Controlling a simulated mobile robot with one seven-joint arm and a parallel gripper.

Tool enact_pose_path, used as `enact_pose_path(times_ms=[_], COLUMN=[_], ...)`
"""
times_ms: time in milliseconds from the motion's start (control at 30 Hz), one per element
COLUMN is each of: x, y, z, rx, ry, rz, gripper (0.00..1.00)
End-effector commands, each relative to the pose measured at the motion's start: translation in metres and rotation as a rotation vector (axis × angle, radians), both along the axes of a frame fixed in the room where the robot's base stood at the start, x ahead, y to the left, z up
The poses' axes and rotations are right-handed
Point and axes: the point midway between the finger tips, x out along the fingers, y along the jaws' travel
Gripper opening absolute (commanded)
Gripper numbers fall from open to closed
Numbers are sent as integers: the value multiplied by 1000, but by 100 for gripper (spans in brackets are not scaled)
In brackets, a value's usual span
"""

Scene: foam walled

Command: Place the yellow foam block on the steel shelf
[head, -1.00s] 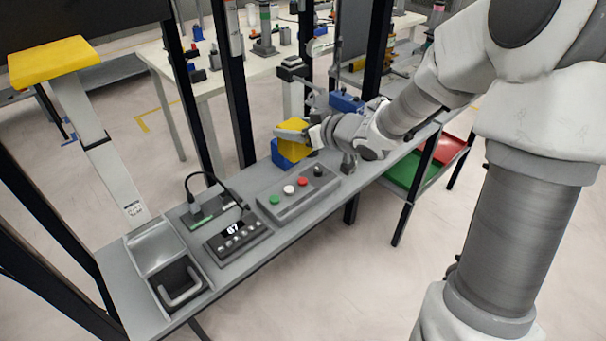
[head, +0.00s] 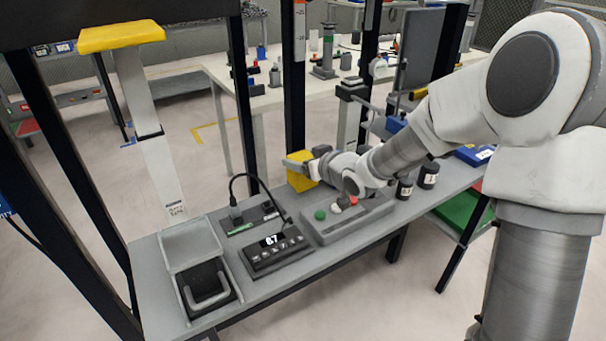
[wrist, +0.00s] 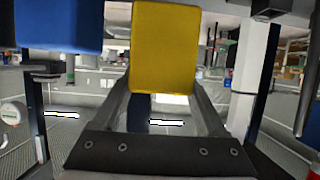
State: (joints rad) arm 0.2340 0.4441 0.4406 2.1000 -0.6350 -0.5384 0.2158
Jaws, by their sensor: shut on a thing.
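The yellow foam block (head: 301,172) is in my gripper (head: 311,165), above the back edge of a long grey bench. In the wrist view the block (wrist: 166,48) fills the space between the two fingers (wrist: 165,92), which are shut on it from both sides. The grey bench top (head: 285,285) looks metallic, but I cannot tell for sure whether it is the steel shelf. The gap between block and bench is hard to judge. My wrist hides part of the bench behind it.
The bench carries a control box (head: 345,222) with coloured buttons, a meter with a display (head: 275,250), a grey tray (head: 190,245) and black jars (head: 428,175). Dark posts (head: 294,75) rise behind. A yellow-topped column (head: 122,36) stands left. A blue object (wrist: 58,25) shows left in the wrist view.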

Motion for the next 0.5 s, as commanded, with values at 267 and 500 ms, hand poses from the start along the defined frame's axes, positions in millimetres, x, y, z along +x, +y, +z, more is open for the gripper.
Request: enact_pose_path(times_ms=[267,500], x=[0,0], y=[0,0], z=[-32,-33], rx=[0,0], ry=[0,0], rz=[0,0], gripper=[19,19])
